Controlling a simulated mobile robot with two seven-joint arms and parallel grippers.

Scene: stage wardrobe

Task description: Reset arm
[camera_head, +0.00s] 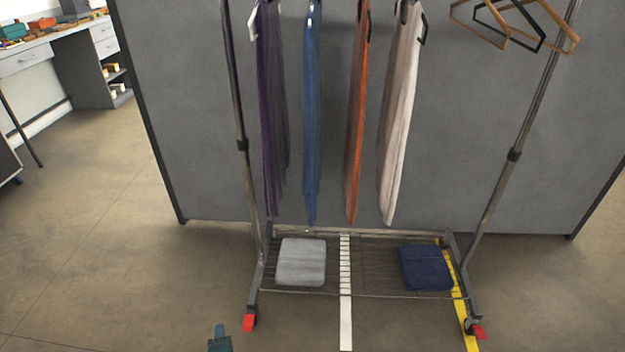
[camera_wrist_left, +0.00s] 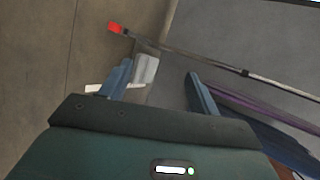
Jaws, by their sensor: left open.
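My left gripper (camera_head: 220,338) shows only as a small teal and blue part at the bottom edge of the head view, left of the rack's front left wheel. In the left wrist view the two blue fingers of the gripper (camera_wrist_left: 160,69) are spread apart with nothing between them. The gripper is apart from the clothes rack. The rest of the left arm is hidden below the head view. My right arm and gripper are not in view.
A wheeled clothes rack (camera_head: 241,145) holds purple, blue, orange and whitish garments and several hangers (camera_head: 543,25). Its wire shelf (camera_head: 375,275) carries folded grey (camera_head: 302,262) and navy (camera_head: 426,267) cloths. A grey panel (camera_head: 460,130) stands behind. Floor at left is clear.

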